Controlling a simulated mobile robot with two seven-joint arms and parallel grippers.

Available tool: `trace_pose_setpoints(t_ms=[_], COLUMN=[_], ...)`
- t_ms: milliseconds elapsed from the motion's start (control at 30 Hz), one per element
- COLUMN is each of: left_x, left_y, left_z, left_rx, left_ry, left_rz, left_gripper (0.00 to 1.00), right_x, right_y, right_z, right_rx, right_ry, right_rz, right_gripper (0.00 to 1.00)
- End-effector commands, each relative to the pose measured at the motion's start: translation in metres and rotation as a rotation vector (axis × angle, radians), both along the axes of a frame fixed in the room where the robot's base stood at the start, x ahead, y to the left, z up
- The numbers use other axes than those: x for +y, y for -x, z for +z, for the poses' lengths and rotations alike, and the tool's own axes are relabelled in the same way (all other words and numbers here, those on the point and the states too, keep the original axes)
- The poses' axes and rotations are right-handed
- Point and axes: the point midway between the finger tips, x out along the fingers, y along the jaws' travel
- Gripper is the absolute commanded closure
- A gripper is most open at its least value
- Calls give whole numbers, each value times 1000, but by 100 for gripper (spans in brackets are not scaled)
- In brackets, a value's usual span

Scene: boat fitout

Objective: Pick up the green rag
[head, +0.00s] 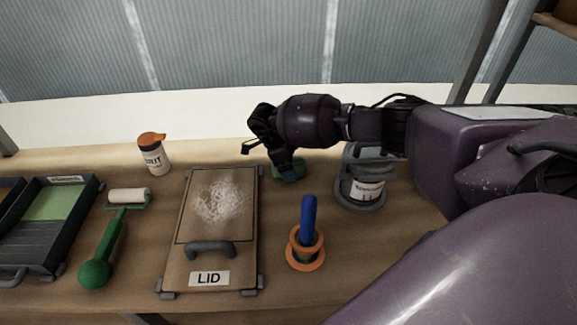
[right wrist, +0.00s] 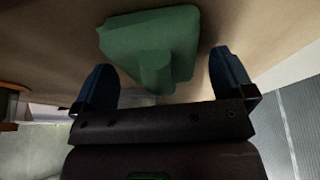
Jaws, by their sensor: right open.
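The green rag (right wrist: 150,45) lies on the wooden bench in the right wrist view, with a raised fold (right wrist: 157,72) pointing toward my gripper. In the head view the rag (head: 291,166) shows only partly behind my right gripper (head: 271,172). In the right wrist view my right gripper (right wrist: 162,85) is open, its two blue-tipped fingers spread on either side of the rag's near part. The rag appears to lie just beyond or between the fingertips; I cannot tell whether they touch it. My left gripper is not in view.
Left of the rag is a tray with a lid marked LID (head: 213,245). An orange-ringed holder with a blue handle (head: 307,240) stands in front. A grey labelled container (head: 362,190) is to the right. A white bottle (head: 153,155), green roller (head: 112,235) and dark paint tray (head: 45,235) are further left.

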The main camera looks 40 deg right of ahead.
Motion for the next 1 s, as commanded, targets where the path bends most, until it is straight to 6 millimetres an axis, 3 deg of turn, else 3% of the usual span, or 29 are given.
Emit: trace_pose_setpoints(t_ms=[33, 300, 367, 733, 867, 1000], left_x=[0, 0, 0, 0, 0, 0], left_y=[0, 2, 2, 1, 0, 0], left_z=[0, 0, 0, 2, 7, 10], left_rx=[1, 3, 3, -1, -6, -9], left_ry=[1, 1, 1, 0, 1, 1], left_rz=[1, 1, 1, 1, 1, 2], left_gripper=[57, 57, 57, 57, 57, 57], right_x=[0, 0, 0, 0, -1, -1], right_y=[0, 0, 0, -1, -1, -1], right_z=[0, 0, 0, 12, 34, 68], right_rx=[0, 0, 0, -2, -5, -6], right_ry=[0, 0, 0, 1, 1, 1], right_rz=[0, 0, 0, -1, -1, 1], right_gripper=[2, 43, 49, 49, 49, 49])
